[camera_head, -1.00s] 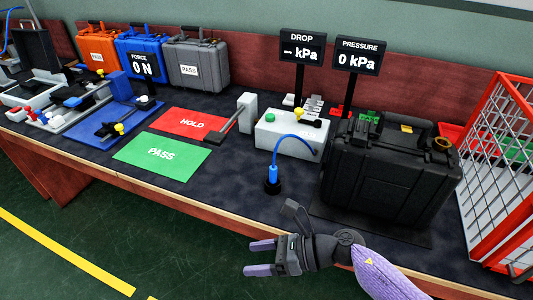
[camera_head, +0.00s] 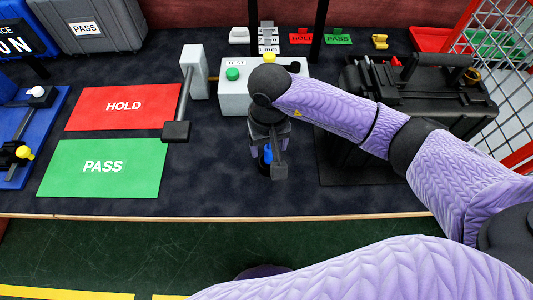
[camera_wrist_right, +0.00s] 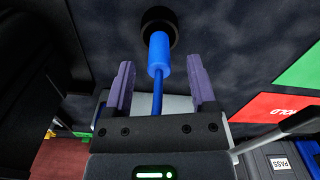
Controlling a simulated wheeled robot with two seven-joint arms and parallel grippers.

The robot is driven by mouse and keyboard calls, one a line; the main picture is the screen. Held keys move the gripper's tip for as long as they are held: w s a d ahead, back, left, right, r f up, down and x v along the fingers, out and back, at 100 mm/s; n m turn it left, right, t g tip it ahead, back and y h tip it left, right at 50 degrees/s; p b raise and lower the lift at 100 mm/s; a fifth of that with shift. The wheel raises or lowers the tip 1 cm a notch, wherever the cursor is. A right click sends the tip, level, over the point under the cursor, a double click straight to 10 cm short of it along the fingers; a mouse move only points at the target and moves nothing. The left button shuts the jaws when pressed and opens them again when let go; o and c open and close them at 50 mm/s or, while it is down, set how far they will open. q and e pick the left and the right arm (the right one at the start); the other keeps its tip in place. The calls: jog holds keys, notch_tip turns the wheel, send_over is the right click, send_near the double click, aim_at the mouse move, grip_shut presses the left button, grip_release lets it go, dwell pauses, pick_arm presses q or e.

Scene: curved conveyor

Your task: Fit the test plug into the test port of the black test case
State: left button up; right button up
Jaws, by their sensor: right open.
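The test plug (camera_head: 266,153) is blue and stands upright in a dark round holder on the table. It also shows in the right wrist view (camera_wrist_right: 159,55), with the black holder (camera_wrist_right: 158,24) at its far end and a thin blue hose at its near end. My right gripper (camera_wrist_right: 159,75) is open and points down at the plug. Its purple fingers stand on either side of the plug and hose, with a gap on both sides. The black test case (camera_head: 450,103) stands to the right, partly hidden by my right arm. A brass ring fitting (camera_head: 472,76) is on its top right. My left gripper is out of view.
A light grey box (camera_head: 233,98) with a green button stands behind the plug. A grey post with a lever (camera_head: 193,72) and the red HOLD (camera_head: 124,106) and green PASS (camera_head: 103,167) mats lie left. A red wire cage (camera_head: 510,75) stands far right.

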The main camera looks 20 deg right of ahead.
aim_at(269, 158)
notch_tip(269, 158, down, 4)
jog(key=shift+d+b, duration=0.1)
jog(key=shift+b, duration=0.35)
jog(key=shift+r, duration=0.1)
grip_shut()
